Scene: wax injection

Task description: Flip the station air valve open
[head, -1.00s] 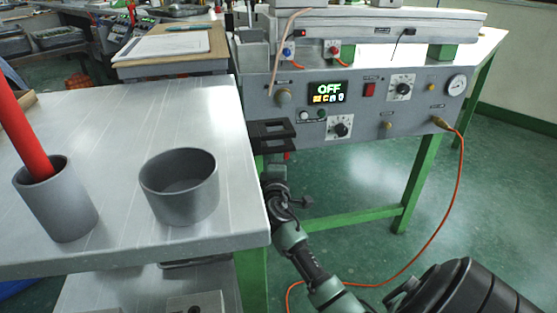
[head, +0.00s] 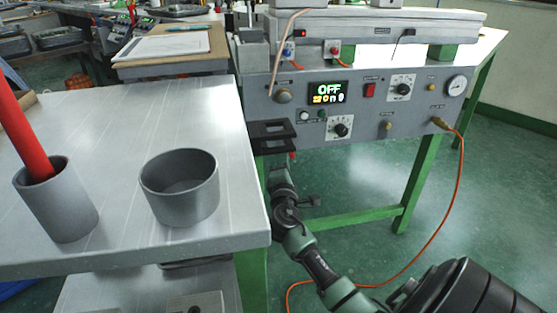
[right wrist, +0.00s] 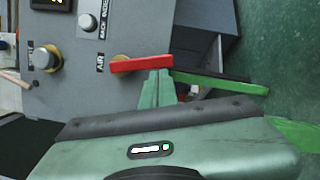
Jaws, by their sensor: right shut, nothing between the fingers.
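The air valve shows in the right wrist view as a red lever (right wrist: 142,64) on a brass fitting (right wrist: 119,65), beside the word AIR on the grey panel. The lever points to the right in that view, away from the label. My right gripper (right wrist: 158,76) is shut and empty, its green fingertips right against or very near the lever's lower edge; I cannot tell if they touch. In the head view a small red bit of the lever (head: 292,156) shows below the panel, just above my right gripper (head: 281,166). My left gripper is not in view.
A black bracket (head: 272,133) juts out near the gripper. A grey table (head: 120,115) with a grey bowl (head: 180,190) stands left. An orange hose (head: 456,190) hangs at right.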

